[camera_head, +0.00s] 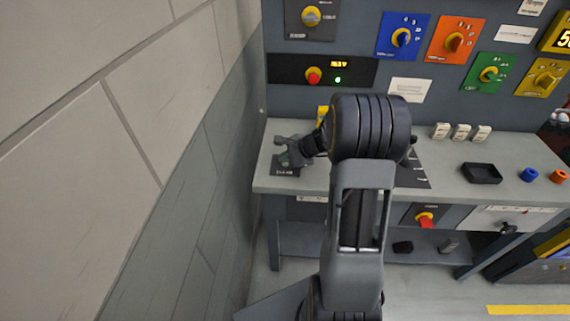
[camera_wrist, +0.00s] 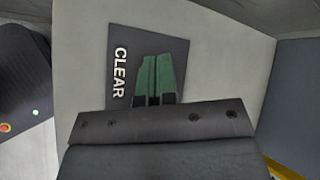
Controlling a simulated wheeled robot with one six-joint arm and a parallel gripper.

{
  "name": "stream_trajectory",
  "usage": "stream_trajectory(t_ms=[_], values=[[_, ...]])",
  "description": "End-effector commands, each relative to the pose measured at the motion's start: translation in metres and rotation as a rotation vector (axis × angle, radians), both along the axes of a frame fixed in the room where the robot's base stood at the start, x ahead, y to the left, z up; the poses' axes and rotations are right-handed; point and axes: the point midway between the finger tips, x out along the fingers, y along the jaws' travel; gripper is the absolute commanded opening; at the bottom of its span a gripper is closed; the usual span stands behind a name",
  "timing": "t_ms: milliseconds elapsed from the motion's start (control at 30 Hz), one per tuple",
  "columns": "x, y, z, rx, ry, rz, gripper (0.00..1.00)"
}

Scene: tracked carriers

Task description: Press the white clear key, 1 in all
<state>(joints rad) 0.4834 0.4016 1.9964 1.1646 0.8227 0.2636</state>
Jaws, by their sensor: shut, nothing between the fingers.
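The dark plate (camera_wrist: 122,92) with the word CLEAR in white letters lies on the grey bench top in the wrist view. In the head view this plate (camera_head: 280,173) is at the bench's left end, with its lettering too small to read clearly. My gripper (camera_wrist: 157,58) is shut and empty, its green fingers side by side over the plate, right of the word. In the head view my gripper (camera_head: 285,159) points down at the plate. I cannot make out a white key; the fingers cover the middle of the plate. I cannot tell whether the fingertips touch anything.
A wall (camera_head: 185,170) stands close on the left. Behind the bench (camera_head: 320,176) is a panel with a blue dial plate (camera_head: 387,44) and other coloured dials. A black tray (camera_head: 482,181) and several white blocks (camera_head: 461,132) stand to the right.

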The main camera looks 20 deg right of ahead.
Motion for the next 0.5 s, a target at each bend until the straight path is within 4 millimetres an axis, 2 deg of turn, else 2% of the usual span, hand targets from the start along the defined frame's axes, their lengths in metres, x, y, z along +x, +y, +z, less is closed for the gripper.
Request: stream_trajectory(t_ms=[500], values=[[0.0,0.0,-0.0053,0.0,0.0,0.0,0.0]])
